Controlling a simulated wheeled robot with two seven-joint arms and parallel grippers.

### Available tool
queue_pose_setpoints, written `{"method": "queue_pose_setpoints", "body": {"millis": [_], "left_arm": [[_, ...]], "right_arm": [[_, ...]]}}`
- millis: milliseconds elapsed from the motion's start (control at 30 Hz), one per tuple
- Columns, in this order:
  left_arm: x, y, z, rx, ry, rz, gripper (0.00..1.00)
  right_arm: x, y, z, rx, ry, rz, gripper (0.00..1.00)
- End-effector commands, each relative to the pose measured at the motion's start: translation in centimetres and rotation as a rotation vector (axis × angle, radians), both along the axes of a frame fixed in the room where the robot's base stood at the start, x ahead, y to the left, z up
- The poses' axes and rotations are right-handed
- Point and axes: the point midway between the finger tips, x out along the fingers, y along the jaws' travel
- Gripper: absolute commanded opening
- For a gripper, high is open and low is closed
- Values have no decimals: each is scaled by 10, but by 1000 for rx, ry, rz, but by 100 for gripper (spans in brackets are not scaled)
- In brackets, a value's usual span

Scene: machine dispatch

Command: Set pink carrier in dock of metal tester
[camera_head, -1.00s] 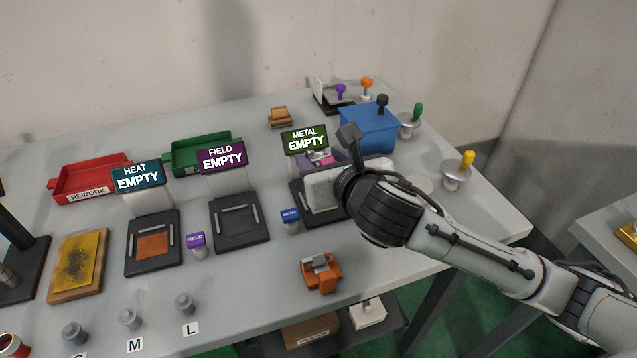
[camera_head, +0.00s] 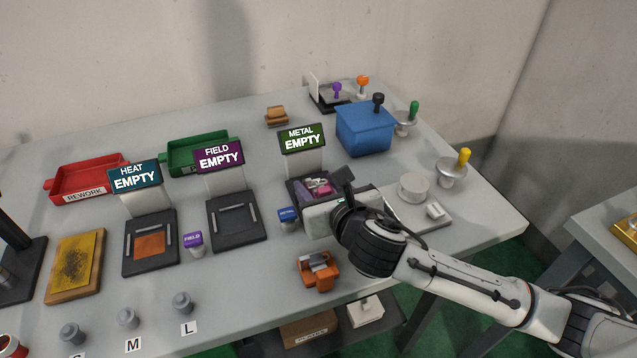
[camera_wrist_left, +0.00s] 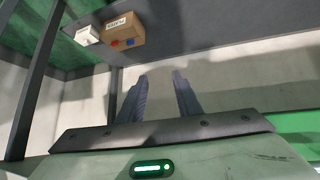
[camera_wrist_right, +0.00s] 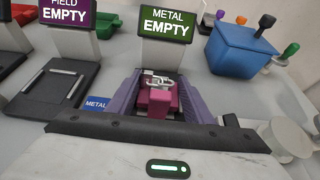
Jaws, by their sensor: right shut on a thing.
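The pink carrier (camera_head: 318,187) is held between the fingers of my right gripper (camera_head: 322,188), at the dock of the metal tester. In the right wrist view the carrier (camera_wrist_right: 158,100) sits between both fingers, with a small metallic piece on top. The tester's green sign (camera_head: 302,138) reads METAL EMPTY. Its dark dock (camera_head: 294,182) is mostly hidden by the gripper and carrier, so I cannot tell whether the carrier touches it. My left gripper (camera_wrist_left: 160,95) shows only in its own wrist view, open and empty.
A blue METAL knob (camera_head: 288,216) stands just left of the dock. An orange fixture (camera_head: 318,270) is in front. A blue bin (camera_head: 365,130) stands behind right. A pale plate with a round white piece (camera_head: 414,187) lies to the right. The field tester (camera_head: 237,222) is left.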

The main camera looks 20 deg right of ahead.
Motion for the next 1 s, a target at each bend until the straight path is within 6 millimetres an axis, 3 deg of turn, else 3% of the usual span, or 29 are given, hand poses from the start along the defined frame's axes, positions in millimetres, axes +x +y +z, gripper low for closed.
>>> {"method": "queue_pose_setpoints", "body": {"millis": [267,300,400,667,1000], "left_arm": [[-4,0,-2,1,7,0,31],[-4,0,-2,0,8,1,31],[-5,0,-2,1,10,1,31],[-6,0,-3,1,12,1,31],[-6,1,-5,1,13,0,31]], "right_arm": [[0,0,-6,0,-1,0,21],[0,0,-6,-1,1,0,50],[0,0,-7,-1,1,0,65],[0,0,6,1,-2,0,65],[-65,-2,34,0,-1,4,65]]}}
